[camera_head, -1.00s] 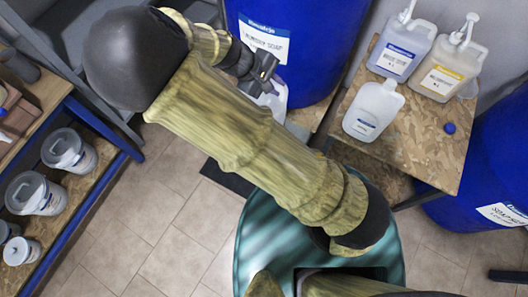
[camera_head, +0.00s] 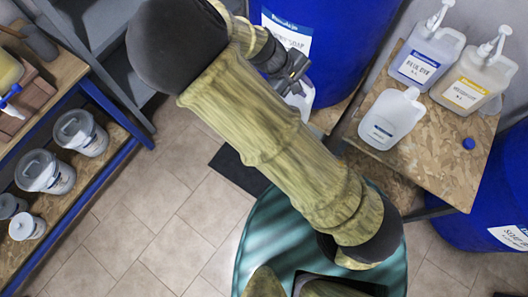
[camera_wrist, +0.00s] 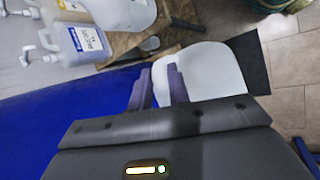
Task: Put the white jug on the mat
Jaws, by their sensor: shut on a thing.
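My gripper (camera_head: 293,76) is shut on a white jug (camera_head: 301,96) in front of a large blue drum. Most of the jug is hidden behind my arm in the head view. In the wrist view my gripper's purple fingers (camera_wrist: 158,87) close at the near edge of the jug (camera_wrist: 208,72). The dark mat (camera_head: 238,171) lies flat on the floor, partly covered by my arm. Its dark edge also shows beyond the jug in the wrist view (camera_wrist: 253,60). The jug appears held above the floor, beside the mat.
A wooden table (camera_head: 440,165) at right carries an open pale jug (camera_head: 391,119), two pump jugs and a blue cap (camera_head: 468,143). Blue drums (camera_head: 345,40) stand behind and beside it. A shelf with several lidded tubs (camera_head: 45,172) is at left. Tiled floor between is clear.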

